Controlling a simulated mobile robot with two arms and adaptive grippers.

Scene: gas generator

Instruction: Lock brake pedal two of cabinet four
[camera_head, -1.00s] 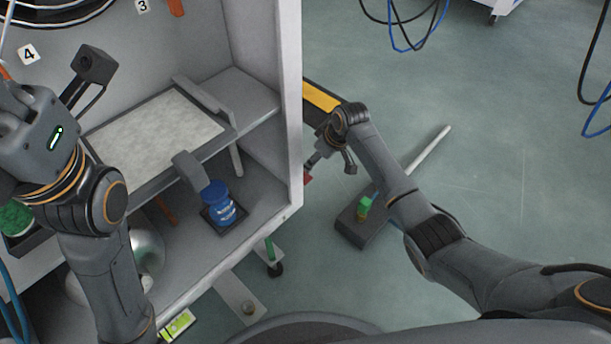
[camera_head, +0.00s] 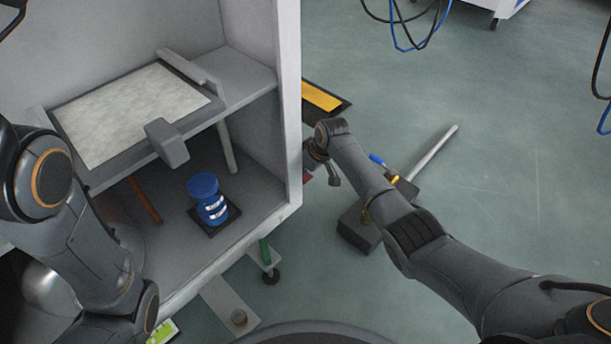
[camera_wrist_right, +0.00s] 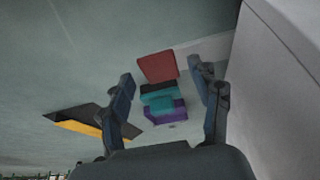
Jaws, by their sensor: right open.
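The white cabinet (camera_head: 288,130) stands at the left, with a green pedal-like piece and black caster (camera_head: 270,277) under its front edge. I cannot read a cabinet number now. My right gripper (camera_wrist_right: 161,72) is open and empty; its fingers point toward a red plate (camera_wrist_right: 158,66) low beside the cabinet, with teal (camera_wrist_right: 158,100) and purple (camera_wrist_right: 170,112) pieces just below it. The plate appears between the fingertips, but contact is unclear. In the head view, a bit of red (camera_head: 307,180) shows by the cabinet corner. My left arm enters from the left; its gripper is out of frame.
Inside the cabinet are a pale-topped panel (camera_head: 130,115) and a blue cylinder (camera_head: 208,198). A dark floor block (camera_head: 356,232) lies under my right arm, near a grey bar (camera_head: 432,152). A yellow-and-black piece (camera_head: 322,97) lies behind.

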